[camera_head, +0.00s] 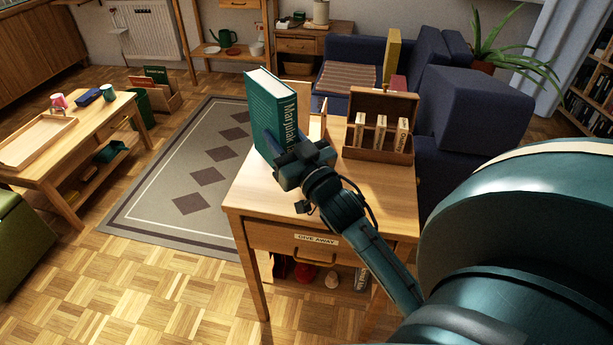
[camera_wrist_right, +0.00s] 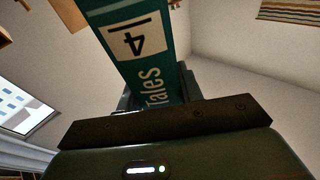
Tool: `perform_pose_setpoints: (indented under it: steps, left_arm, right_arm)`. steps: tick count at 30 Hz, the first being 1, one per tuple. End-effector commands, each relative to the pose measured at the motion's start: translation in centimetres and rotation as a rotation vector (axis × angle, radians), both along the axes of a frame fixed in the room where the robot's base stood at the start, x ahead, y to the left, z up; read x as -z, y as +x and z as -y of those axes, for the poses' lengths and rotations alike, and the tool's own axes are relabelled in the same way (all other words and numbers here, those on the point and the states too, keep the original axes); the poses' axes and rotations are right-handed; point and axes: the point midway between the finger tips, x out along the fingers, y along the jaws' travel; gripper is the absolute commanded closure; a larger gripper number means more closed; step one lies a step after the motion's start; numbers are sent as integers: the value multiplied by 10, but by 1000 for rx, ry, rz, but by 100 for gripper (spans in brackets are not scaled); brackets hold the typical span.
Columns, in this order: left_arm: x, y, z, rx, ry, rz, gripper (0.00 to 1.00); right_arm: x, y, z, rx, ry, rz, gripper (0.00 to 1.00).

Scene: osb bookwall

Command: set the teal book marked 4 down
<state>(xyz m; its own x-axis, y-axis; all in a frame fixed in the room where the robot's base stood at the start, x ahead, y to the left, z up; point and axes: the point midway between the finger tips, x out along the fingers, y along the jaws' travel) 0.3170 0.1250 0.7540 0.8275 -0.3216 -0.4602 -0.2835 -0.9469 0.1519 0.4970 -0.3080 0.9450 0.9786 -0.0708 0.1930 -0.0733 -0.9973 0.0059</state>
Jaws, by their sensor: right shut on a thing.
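The teal book (camera_head: 272,110) stands upright over the left part of the wooden side table (camera_head: 385,195) in the head view. Its spine faces right and carries white lettering. My right gripper (camera_head: 300,160) is shut on the lower part of the book. In the right wrist view the spine of the book (camera_wrist_right: 145,50) shows a white label with a 4 and the word "Tales". The gripper hides the book's lower end, so I cannot tell whether it touches the table top. My left gripper is not in view.
A wooden box (camera_head: 380,105) with several small books stands at the table's back right. A light wooden upright piece (camera_head: 323,120) is just right of the teal book. The table's front drawer is labelled "GIVE AWAY" (camera_head: 317,240). The front right table top is clear.

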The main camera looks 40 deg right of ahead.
Motion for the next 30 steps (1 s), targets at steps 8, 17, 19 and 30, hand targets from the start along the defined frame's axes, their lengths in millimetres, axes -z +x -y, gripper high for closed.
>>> perform_pose_setpoints:
  steps: [8, 17, 19, 30]
  left_arm:
    - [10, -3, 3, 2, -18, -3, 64]
    - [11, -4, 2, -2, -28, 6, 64]
    - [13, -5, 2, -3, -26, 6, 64]
    - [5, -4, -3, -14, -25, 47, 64]
  right_arm:
    - [30, 3, 6, 6, 7, 7, 100]
    - [65, 3, 6, 5, 6, 12, 100]
    - [73, 3, 6, 6, 7, 10, 100]
    - [102, 3, 6, 4, 4, 11, 100]
